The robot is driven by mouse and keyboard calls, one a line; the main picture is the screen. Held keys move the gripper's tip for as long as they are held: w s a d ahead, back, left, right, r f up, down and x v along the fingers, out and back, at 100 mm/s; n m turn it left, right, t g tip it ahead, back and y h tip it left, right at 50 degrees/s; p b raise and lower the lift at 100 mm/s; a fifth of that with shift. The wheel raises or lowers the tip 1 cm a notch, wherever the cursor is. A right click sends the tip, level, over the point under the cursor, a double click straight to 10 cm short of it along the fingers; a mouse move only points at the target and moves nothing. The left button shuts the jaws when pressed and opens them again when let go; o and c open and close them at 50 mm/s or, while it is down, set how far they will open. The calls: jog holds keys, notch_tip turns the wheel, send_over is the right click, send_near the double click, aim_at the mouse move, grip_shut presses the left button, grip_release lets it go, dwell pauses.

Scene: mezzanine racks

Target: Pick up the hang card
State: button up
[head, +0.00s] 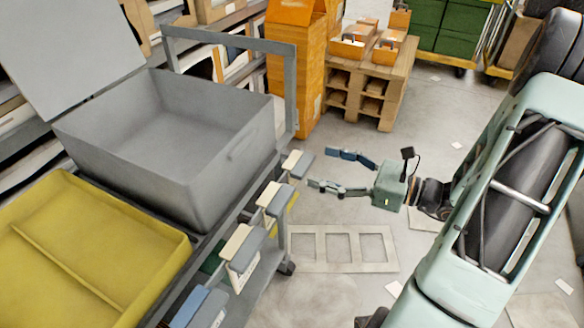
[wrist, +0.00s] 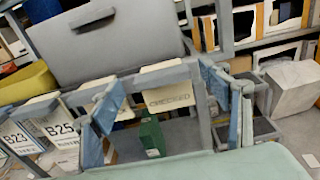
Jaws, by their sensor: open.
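Several pale hang cards are along the near side of the grey cart. In the wrist view, one card reading "CHECKED" (wrist: 168,99) is between my fingers in the picture, with cards marked B25 (wrist: 57,130) and B23 (wrist: 19,139) to its left. The pictures do not show which one is the task's card. My gripper (head: 319,170) is open and empty, its fingers pointing left toward the cart's far corner, apart from the cards. In the wrist view my gripper's fingers (wrist: 160,84) stand either side of the CHECKED card.
The cart carries a grey open bin (head: 225,175) and a yellow tray (head: 165,270). Its upright grey frame (head: 288,75) stands behind. A green box (wrist: 152,137) is below the CHECKED card. An orange carton (head: 293,65) and wooden pallets (head: 385,75) stand beyond.

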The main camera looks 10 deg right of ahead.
aim_at(305, 163)
jog(key=w+a+b, duration=0.1)
jog(key=w+a+f, duration=0.1)
jog(key=a, duration=0.1)
jog(key=shift+w+a+f+b, duration=0.15)
jog(key=shift+a+f+b, duration=0.1)
jog(key=shift+b, duration=0.15)
jog(key=shift+w+a+r, duration=0.1)
jog(key=shift+w+a, duration=0.25)
jog(key=shift+a, duration=0.05)
jog(key=c, duration=0.8)
jog(key=shift+r, duration=0.15)
